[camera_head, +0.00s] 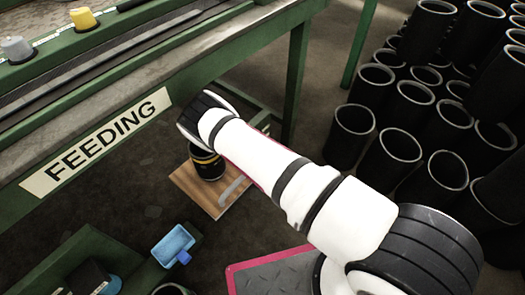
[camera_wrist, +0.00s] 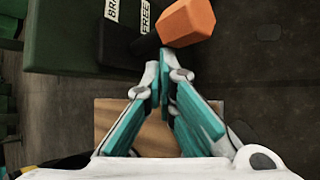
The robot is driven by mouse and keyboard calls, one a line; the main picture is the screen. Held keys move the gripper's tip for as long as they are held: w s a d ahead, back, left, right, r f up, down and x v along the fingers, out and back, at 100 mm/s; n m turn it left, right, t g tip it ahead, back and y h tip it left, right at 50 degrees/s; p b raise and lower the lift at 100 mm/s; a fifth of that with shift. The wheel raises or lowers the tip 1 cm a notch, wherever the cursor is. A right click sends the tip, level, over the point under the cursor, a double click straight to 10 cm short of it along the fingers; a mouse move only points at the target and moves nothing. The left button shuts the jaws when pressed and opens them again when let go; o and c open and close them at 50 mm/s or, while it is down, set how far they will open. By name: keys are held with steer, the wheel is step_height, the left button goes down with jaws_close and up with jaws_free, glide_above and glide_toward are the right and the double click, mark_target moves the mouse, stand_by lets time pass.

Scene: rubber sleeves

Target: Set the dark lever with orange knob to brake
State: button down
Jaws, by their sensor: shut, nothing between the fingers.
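In the wrist view, the orange knob (camera_wrist: 188,22) is a faceted block at the top centre. The dark lever (camera_wrist: 145,47) shows as a short dark piece at the knob's lower left. Two pale labels sit on the green housing (camera_wrist: 70,35): a BRAKE label (camera_wrist: 112,9) on the left and a FREE label (camera_wrist: 143,16) closer to the knob. The lever lies nearer the FREE label. My gripper (camera_wrist: 164,68) has teal fingers with their tips together, empty, just below the knob; I cannot tell if they touch it. In the head view, lever and gripper are hidden.
A green bench edge (camera_head: 215,62) with a FEEDING sign (camera_head: 95,148) runs beside my arm. Many black sleeves (camera_head: 352,130) crowd the right. A blue tray (camera_head: 173,245) lies lower left.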

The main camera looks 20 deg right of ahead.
steer(key=shift+r, duration=0.15)
stand_by(0.5)
steer(key=shift+r+p, duration=0.45)
steer(key=shift+r, duration=0.25)
steer(key=shift+d, duration=0.1)
